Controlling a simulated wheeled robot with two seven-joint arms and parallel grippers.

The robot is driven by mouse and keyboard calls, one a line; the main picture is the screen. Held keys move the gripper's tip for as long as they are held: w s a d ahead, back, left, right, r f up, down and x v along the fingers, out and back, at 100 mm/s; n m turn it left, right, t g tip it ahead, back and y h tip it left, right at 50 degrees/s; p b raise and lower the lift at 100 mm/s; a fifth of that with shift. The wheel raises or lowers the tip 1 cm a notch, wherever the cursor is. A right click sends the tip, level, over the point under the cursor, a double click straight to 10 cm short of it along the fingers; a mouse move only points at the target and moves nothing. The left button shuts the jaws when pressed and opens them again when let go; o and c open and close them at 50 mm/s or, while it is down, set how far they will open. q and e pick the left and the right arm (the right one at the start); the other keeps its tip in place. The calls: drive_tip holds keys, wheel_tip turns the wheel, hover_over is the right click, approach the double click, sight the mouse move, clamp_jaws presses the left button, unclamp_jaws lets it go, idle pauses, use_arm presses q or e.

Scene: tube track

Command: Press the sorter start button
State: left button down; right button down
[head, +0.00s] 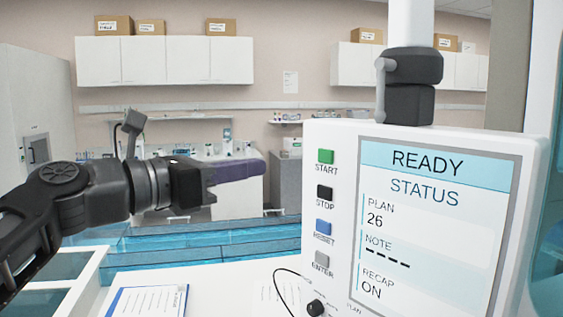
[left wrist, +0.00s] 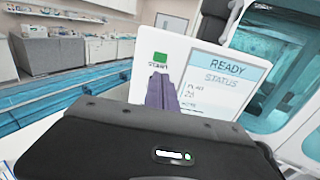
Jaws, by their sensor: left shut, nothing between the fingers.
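The sorter's white control panel (head: 340,134) stands at the right in the head view, its screen (head: 435,220) reading READY. A green START button (head: 326,156) is at the top of its button column. Below it are the black STOP (head: 325,192), blue RESET (head: 323,227) and grey ENTER (head: 322,259) buttons. My left gripper (head: 211,184) is shut and empty, left of the panel and apart from the button in the picture. In the left wrist view, the shut fingers (left wrist: 160,92) show just below the green START button (left wrist: 160,57). My right gripper is not in view.
A clipboard (head: 148,302) and a paper sheet (head: 275,292) lie on the white surface below. A black knob (head: 315,308) with a cable sits low on the panel. A blue transparent track (head: 220,245) runs behind. The space between gripper and panel looks clear.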

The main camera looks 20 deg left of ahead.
sight(324, 157)
use_arm(q)
drive_tip(key=p+x, duration=0.3)
drive_tip(key=x, duration=1)
drive_tip(key=shift+w+d, duration=0.1)
drive_tip(key=shift+w, duration=0.25)
drive_tip(key=shift+r, duration=0.15)
drive_tip(key=shift+w+d+p, duration=0.2)
drive_tip(key=shift+w+p, duration=0.05)
drive_tip(key=shift+p, duration=0.15)
drive_tip(key=shift+w+d, duration=0.3)
drive_tip(key=shift+w, duration=0.2)
drive_tip(key=shift+s, duration=0.2)
drive_tip(key=shift+f, duration=0.2)
